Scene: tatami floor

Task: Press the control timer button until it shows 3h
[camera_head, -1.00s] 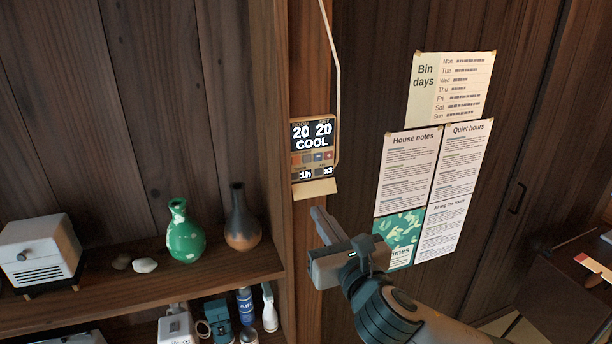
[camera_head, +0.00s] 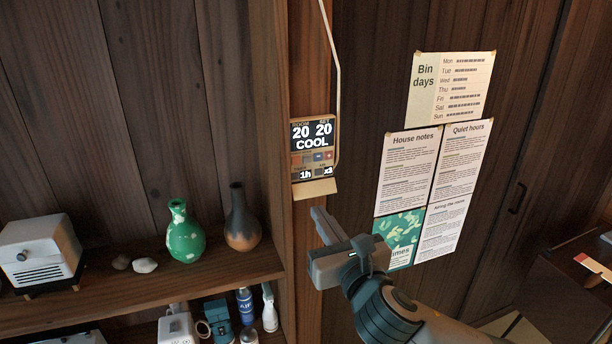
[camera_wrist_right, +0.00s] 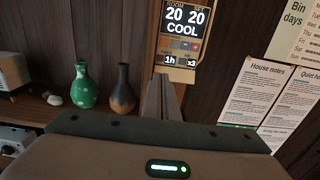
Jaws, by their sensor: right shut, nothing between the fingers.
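The control (camera_head: 314,150) is a small tan panel on a wooden post. Its dark screen reads 20, 20 and COOL. A row of small coloured buttons lies under the screen, and below them the panel shows 1h and x3. A flap or ledge sticks out at its bottom. The control also shows in the right wrist view (camera_wrist_right: 181,45). My right gripper (camera_head: 318,213) is shut and empty, just below the control and apart from it. In the right wrist view its fingers (camera_wrist_right: 163,82) point up toward the panel's lower edge. My left gripper is not in view.
A shelf (camera_head: 150,292) left of the post holds a green vase (camera_head: 185,238), a dark vase (camera_head: 242,222), pale stones and a white device (camera_head: 40,252). Paper notices (camera_head: 408,165) hang on the wall to the right. A cable (camera_head: 333,60) runs up from the control.

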